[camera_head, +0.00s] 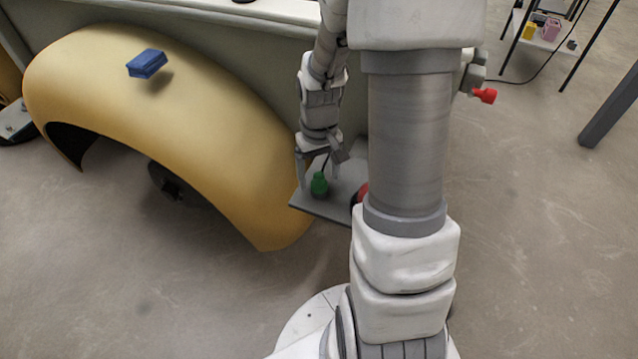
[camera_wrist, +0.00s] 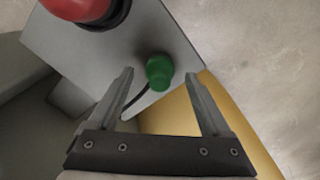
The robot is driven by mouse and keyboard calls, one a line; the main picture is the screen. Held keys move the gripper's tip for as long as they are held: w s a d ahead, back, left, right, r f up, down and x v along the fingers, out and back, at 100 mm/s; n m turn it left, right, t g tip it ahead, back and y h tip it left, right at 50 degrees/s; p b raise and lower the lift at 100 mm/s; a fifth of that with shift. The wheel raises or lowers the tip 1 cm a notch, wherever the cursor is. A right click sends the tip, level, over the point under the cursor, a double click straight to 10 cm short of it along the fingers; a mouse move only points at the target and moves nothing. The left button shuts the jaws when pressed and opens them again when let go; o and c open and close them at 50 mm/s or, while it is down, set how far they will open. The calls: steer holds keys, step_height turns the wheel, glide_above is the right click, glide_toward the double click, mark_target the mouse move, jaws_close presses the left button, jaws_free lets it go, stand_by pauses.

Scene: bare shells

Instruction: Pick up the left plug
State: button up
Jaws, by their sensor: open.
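A green plug (camera_head: 320,184) stands on a grey shelf (camera_head: 310,205), to the left of a red plug (camera_head: 359,196) that my arm partly hides in the head view. A dark cable runs from the green plug. My gripper (camera_head: 318,170) is open and empty, pointing down at the green plug. In the wrist view the green plug (camera_wrist: 160,72) appears between the two fingertips, with nothing gripped; I cannot tell how far below them it is. The red plug (camera_wrist: 78,6) is at the top left there, cut by the frame edge.
A yellow curved fender (camera_head: 180,120) bounds the shelf on the left, with a blue block (camera_head: 147,63) on it. A pale green body panel rises behind. A rack (camera_head: 540,30) with small items stands at the far right. The floor to the right is mostly clear.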

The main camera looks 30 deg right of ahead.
steer(key=shift+f, duration=0.4)
steer(key=shift+c, duration=0.3)
jaws_close()
steer(key=shift+r, duration=0.1)
